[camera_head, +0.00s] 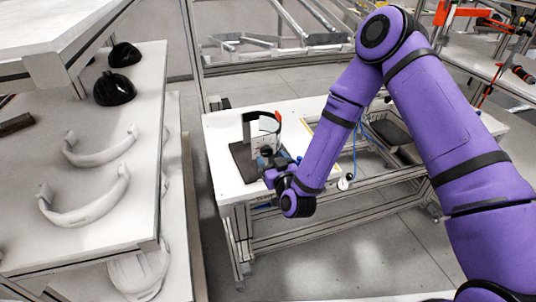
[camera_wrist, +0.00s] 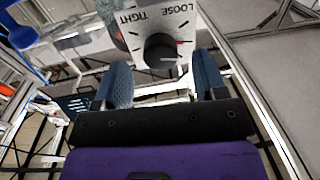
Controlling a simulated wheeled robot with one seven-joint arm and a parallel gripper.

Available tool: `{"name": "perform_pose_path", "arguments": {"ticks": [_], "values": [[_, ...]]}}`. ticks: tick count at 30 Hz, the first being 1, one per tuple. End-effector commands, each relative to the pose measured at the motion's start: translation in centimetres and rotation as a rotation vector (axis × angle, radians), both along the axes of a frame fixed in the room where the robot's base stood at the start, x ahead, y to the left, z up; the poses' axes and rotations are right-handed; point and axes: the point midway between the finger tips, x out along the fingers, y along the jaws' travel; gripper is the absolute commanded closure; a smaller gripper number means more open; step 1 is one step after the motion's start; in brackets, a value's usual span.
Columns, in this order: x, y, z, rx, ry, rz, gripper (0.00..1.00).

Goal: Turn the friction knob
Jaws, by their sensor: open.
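The friction knob (camera_wrist: 161,50) is a round black dial on a light panel (camera_wrist: 143,18) marked LOOSE and TIGHT, with a small red mark at its right. In the wrist view it sits beyond my gripper (camera_wrist: 160,75), between and past the two blue-grey fingers. The fingers are apart with nothing between them. In the head view my gripper (camera_head: 268,162) is at the fixture on the white table (camera_head: 222,130), and the knob is hidden there. The fixture carries a dark curved band with a red end (camera_head: 264,116) and stands on a dark base (camera_head: 243,162).
A small round gauge-like part (camera_head: 345,182) is at the table's front edge. A blue object (camera_wrist: 22,35) shows at upper left in the wrist view. Bare tabletop lies left of the fixture.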

Motion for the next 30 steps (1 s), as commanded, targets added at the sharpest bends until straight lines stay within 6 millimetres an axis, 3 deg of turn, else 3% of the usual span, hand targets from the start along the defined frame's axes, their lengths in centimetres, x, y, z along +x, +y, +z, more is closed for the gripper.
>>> {"name": "perform_pose_path", "arguments": {"ticks": [6,18,24,30], "values": [[2.3,0.9,0.0,0.0,0.0,0.0,0.35],[2.8,1.1,0.0,0.0,0.001,0.001,0.35],[2.8,1.1,0.0,0.0,0.001,0.001,0.81],[2.8,1.1,0.0,0.004,0.003,0.0,0.84]]}}
